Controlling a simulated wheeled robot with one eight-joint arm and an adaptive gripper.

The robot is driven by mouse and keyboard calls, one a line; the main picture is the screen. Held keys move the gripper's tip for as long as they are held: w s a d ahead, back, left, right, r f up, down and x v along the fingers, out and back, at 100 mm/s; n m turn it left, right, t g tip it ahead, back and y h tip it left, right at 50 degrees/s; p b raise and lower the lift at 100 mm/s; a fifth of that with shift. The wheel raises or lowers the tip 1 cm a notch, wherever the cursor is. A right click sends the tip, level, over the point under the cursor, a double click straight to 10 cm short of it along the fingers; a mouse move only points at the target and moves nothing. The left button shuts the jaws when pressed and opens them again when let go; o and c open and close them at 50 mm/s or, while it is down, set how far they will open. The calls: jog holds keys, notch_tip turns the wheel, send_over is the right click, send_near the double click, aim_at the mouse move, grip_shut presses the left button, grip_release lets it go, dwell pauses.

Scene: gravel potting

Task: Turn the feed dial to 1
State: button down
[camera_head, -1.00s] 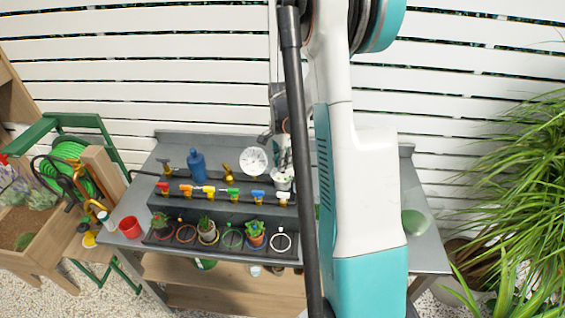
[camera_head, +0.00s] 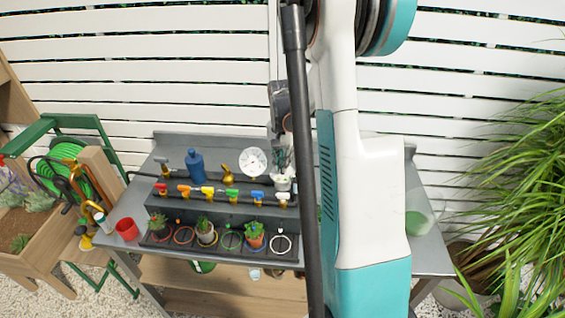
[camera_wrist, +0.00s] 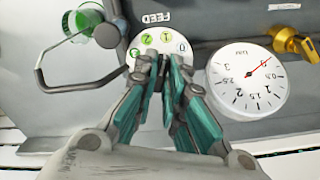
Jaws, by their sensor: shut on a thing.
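The feed dial (camera_wrist: 137,50) is a white disc with the numbers 0 to 3, some in green, under an upside-down FEED label in the wrist view. It also shows as a small white disc (camera_head: 283,183) at the right of the bench back in the head view. My gripper (camera_wrist: 162,62) is shut on the knob at the dial's middle. Its teal-sided fingers cover the knob and the lower part of the disc, so I cannot tell which number the pointer marks. In the head view my gripper (camera_head: 281,158) is small and partly behind my arm.
A round white gauge (camera_wrist: 248,85) with a red needle stands right beside my fingers. A green-capped part (camera_wrist: 90,20) and a bent dark handle (camera_wrist: 75,85) are on the left. Coloured valves (camera_head: 208,191), a blue bottle (camera_head: 195,165) and potted plants (camera_head: 206,232) crowd the bench.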

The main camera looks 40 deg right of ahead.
dwell(0.3)
jog(key=c, duration=1.7)
grip_release()
jog(key=shift+o, duration=0.2)
notch_tip(320, 180, up, 12)
